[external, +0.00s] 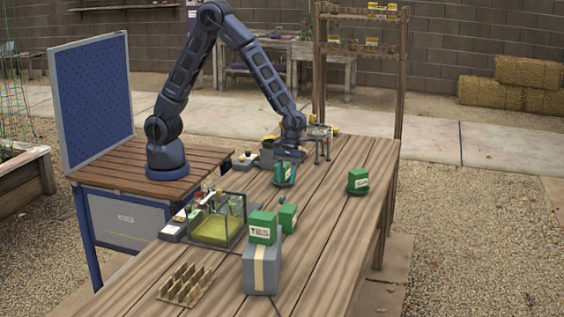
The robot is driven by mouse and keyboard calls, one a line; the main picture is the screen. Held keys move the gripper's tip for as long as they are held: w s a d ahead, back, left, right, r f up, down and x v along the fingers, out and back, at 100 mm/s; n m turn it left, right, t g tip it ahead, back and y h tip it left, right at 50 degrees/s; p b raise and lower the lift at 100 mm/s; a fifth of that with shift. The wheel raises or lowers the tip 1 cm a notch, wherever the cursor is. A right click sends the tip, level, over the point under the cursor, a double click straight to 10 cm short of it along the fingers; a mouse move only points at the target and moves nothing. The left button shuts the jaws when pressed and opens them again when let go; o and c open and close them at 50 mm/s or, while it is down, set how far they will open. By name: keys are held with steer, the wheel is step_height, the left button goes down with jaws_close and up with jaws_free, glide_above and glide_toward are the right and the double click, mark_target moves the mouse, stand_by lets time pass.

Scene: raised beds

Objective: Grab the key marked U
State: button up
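I cannot make out any key marked U; small markings are unreadable at this size. My gripper (322,159) points down over the far part of the wooden table (335,205). Its two fingers look apart, with nothing visible between them. A green box with a white label (286,171) stands in a green dish, nearer the camera and left of my gripper. Another labelled green box (358,181) stands in a dish to the right. Small dark and yellow items (268,150) lie beside my wrist, partly hidden by it.
A glass-sided tank (218,222) with a yellow-green floor stands at the table's left edge. A grey block (262,272) carries a green box (263,227), with another green box (288,217) behind it. A slotted wooden rack (185,286) lies in front. The table's right side is mostly clear.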

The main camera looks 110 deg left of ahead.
mark_target(283, 196)
steer(key=x, duration=1)
steer(key=shift+s+a+f, duration=0.1)
steer(key=shift+f, duration=0.15)
jaws_close()
